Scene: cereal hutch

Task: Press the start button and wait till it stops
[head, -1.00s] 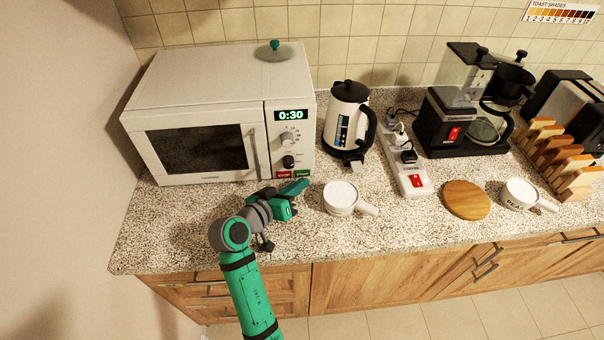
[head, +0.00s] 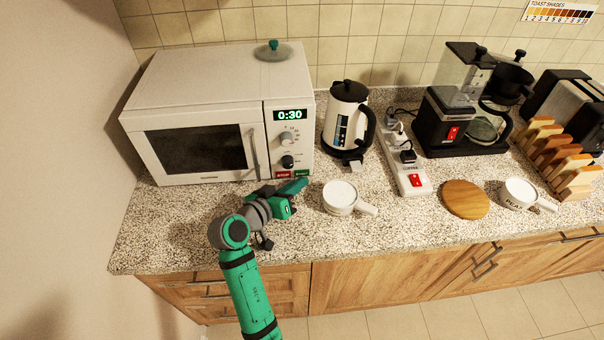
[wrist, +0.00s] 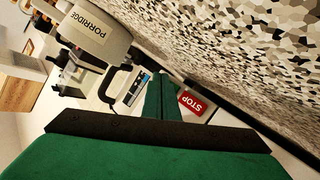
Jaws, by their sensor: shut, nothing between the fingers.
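The white microwave (head: 198,155) stands at the left of the counter with its door shut. Its display (head: 290,115) reads 0:30 in green. A red stop button (head: 283,175) and a green start button (head: 302,174) sit at the bottom of its panel. The stop button, marked STOP, also shows in the wrist view (wrist: 192,103). My gripper (head: 303,184) is shut and empty, its tips just in front of the green button. In the wrist view the closed fingers (wrist: 160,88) point at the panel beside the stop button and hide the start button. I cannot tell whether they touch it.
A white mug (head: 340,197) stands close to the right of my gripper; its PORRIDGE label shows in the wrist view (wrist: 88,27). A kettle (head: 346,120), power strip (head: 408,170), wooden disc (head: 466,200) and coffee maker (head: 465,115) stand further right. A glass lid (head: 272,52) is on the microwave.

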